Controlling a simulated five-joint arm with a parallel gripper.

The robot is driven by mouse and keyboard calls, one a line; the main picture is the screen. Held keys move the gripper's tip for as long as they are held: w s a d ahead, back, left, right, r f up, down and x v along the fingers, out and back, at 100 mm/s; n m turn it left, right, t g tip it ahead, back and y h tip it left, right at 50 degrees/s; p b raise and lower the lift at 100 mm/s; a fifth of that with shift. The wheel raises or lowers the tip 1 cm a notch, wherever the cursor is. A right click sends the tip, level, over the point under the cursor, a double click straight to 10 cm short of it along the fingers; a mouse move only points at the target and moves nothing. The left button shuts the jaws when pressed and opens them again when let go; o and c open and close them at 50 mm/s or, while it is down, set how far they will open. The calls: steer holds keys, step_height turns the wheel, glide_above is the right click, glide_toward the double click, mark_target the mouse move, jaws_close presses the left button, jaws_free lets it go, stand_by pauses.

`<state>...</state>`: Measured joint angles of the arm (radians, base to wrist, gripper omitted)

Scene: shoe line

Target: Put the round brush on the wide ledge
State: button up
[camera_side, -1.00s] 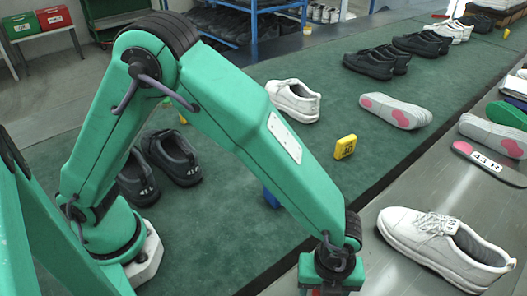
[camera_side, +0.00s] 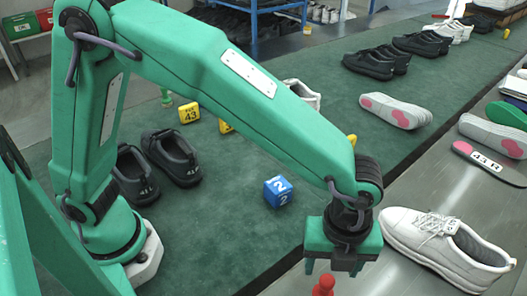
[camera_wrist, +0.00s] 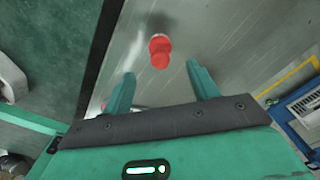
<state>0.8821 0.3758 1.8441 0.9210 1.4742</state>
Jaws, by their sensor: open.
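A red knobbed piece (camera_side: 323,286), perhaps the round brush's handle, stands at the bottom edge of the side view, its lower part cut off. In the wrist view the same red piece (camera_wrist: 160,48) stands on the grey metal surface, just beyond the gap between my fingers. My gripper (camera_side: 332,270) is open and empty, pointing down just above the red piece. Both fingers also show apart in the wrist view (camera_wrist: 160,68). The grey metal surface (camera_side: 385,270) runs along the right of the green mat; I cannot tell whether it is the wide ledge.
A white shoe (camera_side: 445,245) stands right of my gripper. A blue numbered cube (camera_side: 278,191), a yellow cube (camera_side: 189,113) and dark shoes (camera_side: 170,158) are on the green mat (camera_side: 225,215). A blue-edged item (camera_wrist: 300,112) lies at the wrist view's right.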

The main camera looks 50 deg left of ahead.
steer(key=shift+r, duration=0.85)
steer(key=shift+w+a+r, duration=0.1)
steer(key=shift+a+r, duration=0.05)
steer(key=shift+a, duration=0.05)
steer(key=w+a+r+n+t, duration=0.1)
steer(key=a+r+n, duration=0.25)
steer(key=a, duration=0.25)
steer(key=w+a+r+n+t+h, duration=0.1)
steer(key=a+r+n, duration=0.2)
steer(key=a+n, duration=0.25)
steer(key=w+a+r+n, duration=0.1)
steer(key=a+r+n, duration=0.2)
steer(key=a, duration=0.3)
steer(key=s+a+r+n+t, duration=0.1)
steer(key=s+a+n, duration=0.3)
steer(key=a+n, duration=0.3)
steer(key=s+a+r+n+t+y, duration=0.1)
steer(key=s+a+n, duration=0.3)
steer(key=a+n, duration=0.4)
steer(key=shift+s+a+t, duration=0.4)
steer(key=shift+a+t, duration=0.15)
steer(key=shift+t, duration=0.25)
